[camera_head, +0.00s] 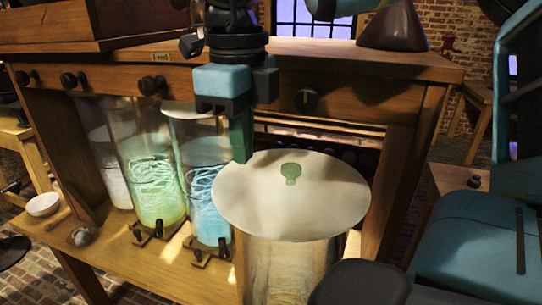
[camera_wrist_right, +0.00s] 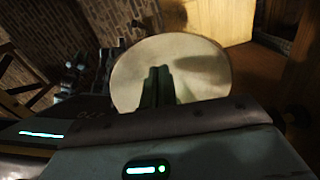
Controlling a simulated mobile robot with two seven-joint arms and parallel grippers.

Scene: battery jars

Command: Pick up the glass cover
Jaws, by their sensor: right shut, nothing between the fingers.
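The glass cover (camera_head: 330,205) is a pale round disc with a small green knob (camera_head: 291,172) on top. It lies on a tall clear jar (camera_head: 285,270) at the front of the bench. My right gripper (camera_head: 241,140) points down at the cover's back left edge, left of the knob. Its green fingers are shut and empty. I cannot tell whether the fingertips touch the rim. In the right wrist view the cover (camera_wrist_right: 205,60) is behind the shut fingers (camera_wrist_right: 158,85), and its knob does not show. My left gripper is not in view.
Jars with green (camera_head: 155,185) and blue (camera_head: 208,205) glowing coils stand left of the cover. A white bowl (camera_head: 43,204) sits at the bench's left end. The wooden cabinet front (camera_head: 370,95) with dark knobs rises behind the jars.

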